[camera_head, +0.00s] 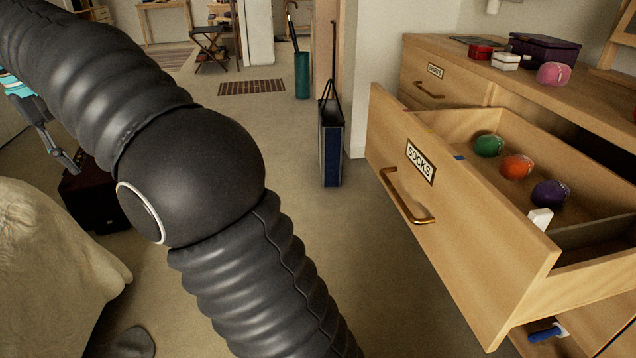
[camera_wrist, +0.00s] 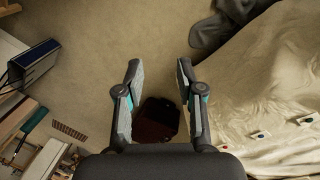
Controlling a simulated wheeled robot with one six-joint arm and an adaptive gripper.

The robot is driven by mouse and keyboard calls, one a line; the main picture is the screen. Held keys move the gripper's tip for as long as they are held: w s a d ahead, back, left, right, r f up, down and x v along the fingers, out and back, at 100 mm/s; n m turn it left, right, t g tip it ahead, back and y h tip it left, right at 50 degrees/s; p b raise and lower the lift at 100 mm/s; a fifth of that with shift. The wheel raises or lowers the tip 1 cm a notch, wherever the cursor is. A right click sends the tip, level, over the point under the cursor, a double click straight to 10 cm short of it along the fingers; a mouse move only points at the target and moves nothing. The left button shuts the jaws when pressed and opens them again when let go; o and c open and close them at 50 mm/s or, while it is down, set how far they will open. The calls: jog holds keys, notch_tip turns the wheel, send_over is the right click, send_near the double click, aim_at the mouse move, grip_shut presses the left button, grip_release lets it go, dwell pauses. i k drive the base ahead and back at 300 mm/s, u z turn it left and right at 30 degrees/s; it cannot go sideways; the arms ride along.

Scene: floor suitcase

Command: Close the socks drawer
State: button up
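The socks drawer (camera_head: 455,215) stands pulled out from the wooden dresser at the right in the head view. Its front bears a SOCKS label (camera_head: 420,161) and a brass bar handle (camera_head: 404,199). Inside lie a green sock ball (camera_head: 489,145), an orange one (camera_head: 516,166) and a purple one (camera_head: 550,193). My gripper (camera_wrist: 158,70) shows in the wrist view with its two fingers apart and nothing between them. It is over the floor near the bed, away from the drawer.
The dresser top (camera_head: 480,75) holds a red box, a white box, a dark purple box and a pink ball. A blue bag (camera_head: 331,145) stands on the floor left of the drawer. A pale-covered bed (camera_head: 50,270) is at the left.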

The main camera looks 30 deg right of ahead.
aim_at(502, 272)
jog(key=k, duration=1.1)
jog(key=z, duration=1.25)
jog(key=i, duration=0.5)
